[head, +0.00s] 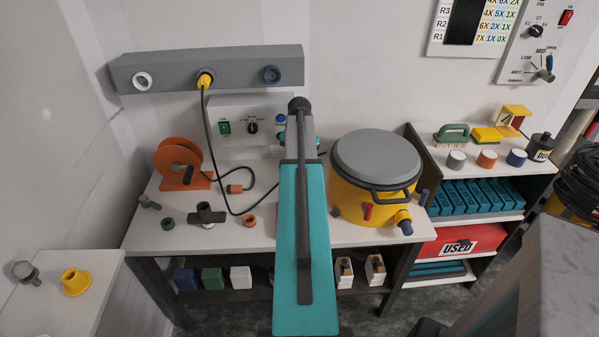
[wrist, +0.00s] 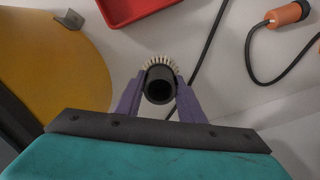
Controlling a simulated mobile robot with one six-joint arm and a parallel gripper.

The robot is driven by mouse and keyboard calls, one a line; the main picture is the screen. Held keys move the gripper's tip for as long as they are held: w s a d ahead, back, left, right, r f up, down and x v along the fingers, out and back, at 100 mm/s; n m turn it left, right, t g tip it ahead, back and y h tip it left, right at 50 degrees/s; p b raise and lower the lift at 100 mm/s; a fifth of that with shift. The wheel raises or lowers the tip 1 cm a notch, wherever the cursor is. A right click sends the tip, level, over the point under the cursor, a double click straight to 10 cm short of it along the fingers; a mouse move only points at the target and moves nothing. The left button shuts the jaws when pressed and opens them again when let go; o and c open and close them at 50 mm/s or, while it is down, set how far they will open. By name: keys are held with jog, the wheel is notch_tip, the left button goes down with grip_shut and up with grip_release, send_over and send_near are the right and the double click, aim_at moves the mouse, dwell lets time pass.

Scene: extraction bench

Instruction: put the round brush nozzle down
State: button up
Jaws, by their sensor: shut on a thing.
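The round brush nozzle (wrist: 159,70) shows in the wrist view as a dark round tube with a fringe of pale bristles. My gripper (wrist: 160,92) has its two purple fingers shut on it, one on each side. The nozzle is over the white bench top; I cannot tell whether it touches the surface. In the head view my teal arm reaches over the middle of the bench (head: 232,232) and hides the gripper and nozzle.
A yellow canister (head: 352,200) stands right of my arm. A red tray (wrist: 138,8) is in the wrist view. An orange connector (wrist: 287,14) trails a cable. A black T-shaped fitting (head: 207,214) and an orange ring (head: 249,221) lie to the left, near an orange reel (head: 178,160).

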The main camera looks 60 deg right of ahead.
jog(key=shift+f, duration=0.9)
jog(key=o, duration=1.3)
jog(key=shift+f, duration=0.1)
jog(key=shift+r+b, duration=0.9)
jog(key=shift+r, duration=5.25)
